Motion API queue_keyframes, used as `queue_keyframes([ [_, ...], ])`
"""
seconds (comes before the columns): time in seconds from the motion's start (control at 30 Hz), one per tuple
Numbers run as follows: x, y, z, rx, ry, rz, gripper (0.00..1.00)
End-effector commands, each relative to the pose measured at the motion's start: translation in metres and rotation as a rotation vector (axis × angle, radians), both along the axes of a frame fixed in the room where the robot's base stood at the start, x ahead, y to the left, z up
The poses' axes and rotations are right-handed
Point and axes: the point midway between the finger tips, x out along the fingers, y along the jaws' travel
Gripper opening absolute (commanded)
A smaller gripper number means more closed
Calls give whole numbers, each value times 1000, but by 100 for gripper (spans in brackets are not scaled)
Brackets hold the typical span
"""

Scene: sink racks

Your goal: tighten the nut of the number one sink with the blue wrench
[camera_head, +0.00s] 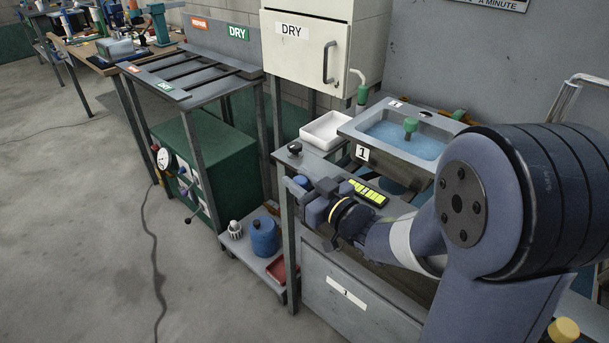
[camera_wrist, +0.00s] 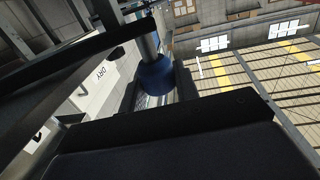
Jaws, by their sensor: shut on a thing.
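The number one sink (camera_head: 425,170) is a grey basin with blue water and a "1" label, at the right of centre in the head view. My gripper (camera_head: 312,188) is left of and below its front edge, over the bench. It is shut on a small blue thing (camera_head: 300,181), which I take for the blue wrench. In the wrist view a blue flared piece (camera_wrist: 157,76) on a grey shaft shows between dark gripper parts; its full shape is hidden. I cannot make out the nut in either view.
A white tray (camera_head: 325,131) and a yellow-marked strip (camera_head: 368,192) lie on the bench near my gripper. A DRY cabinet (camera_head: 305,52) hangs behind. A blue canister (camera_head: 264,236) and red tray (camera_head: 280,269) sit on a low shelf. The floor at left is mostly clear, with a cable.

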Motion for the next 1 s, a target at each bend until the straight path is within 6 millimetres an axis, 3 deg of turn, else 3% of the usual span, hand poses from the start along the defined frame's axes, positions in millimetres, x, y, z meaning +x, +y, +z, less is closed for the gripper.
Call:
queue_keyframes([
  [0.57, -45, -32, 2, 1, 0, 182, 0],
  [0.97, -48, -33, 1, 3, 2, 197, 0],
  [1.0, -48, -33, 1, 3, 2, 197, 33],
])
